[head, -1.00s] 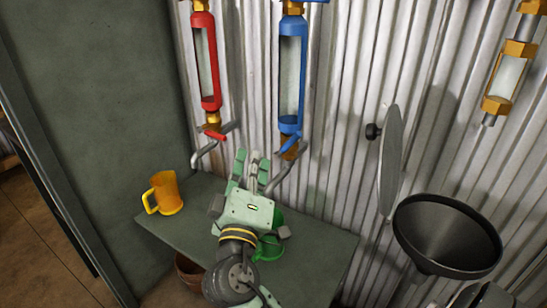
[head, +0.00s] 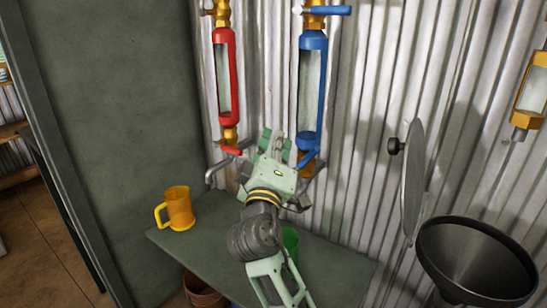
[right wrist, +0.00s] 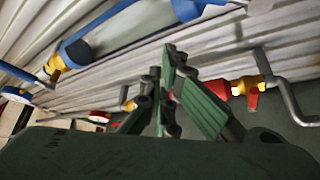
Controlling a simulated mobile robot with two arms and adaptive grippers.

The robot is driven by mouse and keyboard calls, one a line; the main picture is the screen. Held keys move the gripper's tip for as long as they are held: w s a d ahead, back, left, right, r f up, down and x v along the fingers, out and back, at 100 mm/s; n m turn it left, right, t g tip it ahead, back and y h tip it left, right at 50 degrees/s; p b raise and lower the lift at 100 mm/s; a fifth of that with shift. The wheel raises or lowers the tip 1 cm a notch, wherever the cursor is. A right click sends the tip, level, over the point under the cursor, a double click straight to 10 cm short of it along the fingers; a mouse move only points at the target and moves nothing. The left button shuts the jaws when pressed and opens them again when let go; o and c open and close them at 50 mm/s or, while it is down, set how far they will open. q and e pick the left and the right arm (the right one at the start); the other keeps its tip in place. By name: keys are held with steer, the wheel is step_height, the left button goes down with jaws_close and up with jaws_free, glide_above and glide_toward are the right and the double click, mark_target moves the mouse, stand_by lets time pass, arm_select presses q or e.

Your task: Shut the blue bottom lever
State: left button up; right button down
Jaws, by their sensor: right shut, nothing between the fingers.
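The blue bottom lever (head: 306,158) sits at the lower end of the blue-framed tube (head: 311,100) on the corrugated wall. It slants, partly hidden by my right gripper. My right gripper (head: 278,142) is shut and empty, fingers pointing up, just left of the lever and between the blue and red tubes. Contact with the lever cannot be told. In the right wrist view the shut fingers (right wrist: 170,75) show in the middle, with the blue-framed tube (right wrist: 105,38) above them. My left gripper is not in view.
The red-framed tube (head: 225,80) with its red lever (head: 230,151) is close on the left. A bent grey pipe (head: 213,172) is below it. A dark shelf (head: 335,270) holds a yellow mug (head: 177,210). A funnel (head: 475,255) and round disc (head: 413,180) are at right.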

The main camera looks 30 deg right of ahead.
mark_target(308, 158)
steer(key=shift+s+d+f+b, duration=0.4)
steer(key=shift+s+d+f, duration=0.6)
steer(key=shift+s+f, duration=0.25)
steer(key=shift+r, duration=0.1)
